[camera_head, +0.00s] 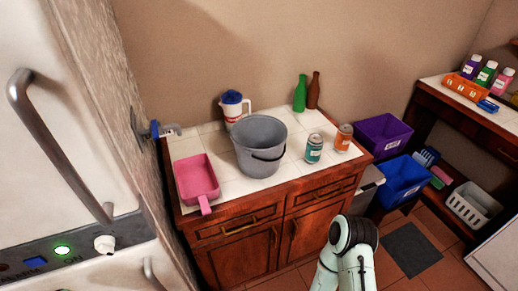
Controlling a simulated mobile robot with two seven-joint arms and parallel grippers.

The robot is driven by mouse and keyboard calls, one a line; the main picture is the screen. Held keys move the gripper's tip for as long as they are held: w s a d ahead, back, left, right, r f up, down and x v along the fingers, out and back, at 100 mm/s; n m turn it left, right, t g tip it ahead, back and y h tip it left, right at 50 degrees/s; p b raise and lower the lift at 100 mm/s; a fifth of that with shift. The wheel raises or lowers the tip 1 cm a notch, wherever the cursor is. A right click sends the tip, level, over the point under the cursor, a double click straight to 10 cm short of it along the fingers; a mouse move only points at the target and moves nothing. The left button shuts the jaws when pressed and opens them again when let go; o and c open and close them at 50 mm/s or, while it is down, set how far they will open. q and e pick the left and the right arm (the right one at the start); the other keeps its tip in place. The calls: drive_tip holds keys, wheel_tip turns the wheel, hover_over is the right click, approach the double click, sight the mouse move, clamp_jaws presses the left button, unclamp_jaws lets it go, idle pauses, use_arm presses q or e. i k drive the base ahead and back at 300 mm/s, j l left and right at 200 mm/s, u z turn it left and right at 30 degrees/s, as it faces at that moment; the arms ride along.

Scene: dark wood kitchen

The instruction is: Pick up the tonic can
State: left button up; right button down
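Two cans stand upright on the right part of the white tiled counter (225,200). One can (314,149) is teal with a pale label. The other can (343,138) is orange with a pale label and stands just behind it to the right. The labels are too small to read, so I cannot tell which is the tonic can. One of my arms (350,258) shows at the bottom, in front of the cabinet and below the cans. Its gripper does not show, and neither does my other gripper. Both cans are untouched.
A grey bucket (260,135) stands left of the teal can. A pink dustpan (196,179), a white jug (233,106) and green (300,93) and brown (314,90) bottles share the counter. Purple (383,136) and blue (403,180) bins stand to the right. The counter's front edge before the cans is clear.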

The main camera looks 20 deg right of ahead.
sight(345, 133)
drive_tip(key=l+z, duration=0.4)
drive_tip(key=z, duration=0.75)
drive_tip(key=i+j+z, duration=0.2)
drive_tip(key=k+j, duration=0.05)
drive_tip(key=k, duration=0.05)
